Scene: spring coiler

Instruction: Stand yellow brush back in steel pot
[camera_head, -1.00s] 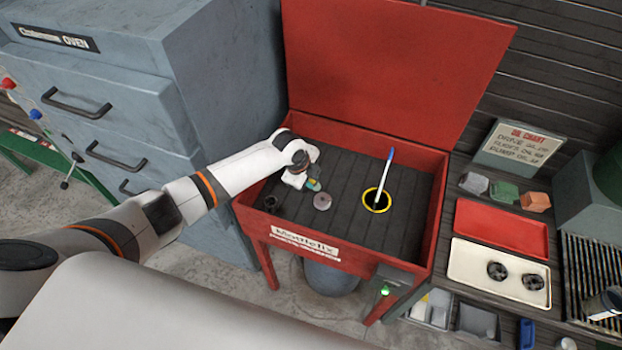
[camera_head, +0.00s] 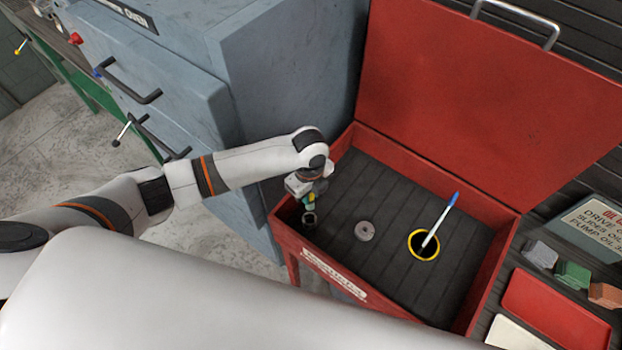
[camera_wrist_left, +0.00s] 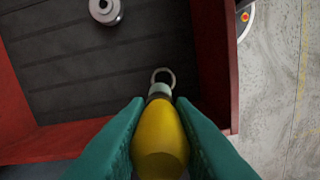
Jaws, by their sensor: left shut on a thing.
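My left gripper (camera_head: 309,200) is shut on the yellow brush (camera_wrist_left: 160,138), whose yellow body fills the gap between the green fingers in the left wrist view. In the head view the brush is mostly hidden by the gripper. The small steel pot (camera_head: 308,222) stands in the near left corner of the red tank, just below the gripper. In the left wrist view its round rim (camera_wrist_left: 164,72) shows just past the brush's pale far end. I cannot tell whether that end is inside the rim or above it. My right gripper is not in view.
The red tank (camera_head: 328,270) has raised walls and an open red lid (camera_head: 480,80). A grey disc (camera_head: 364,231) lies on its slatted floor. A blue-grey oven (camera_head: 270,100) stands at the left.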

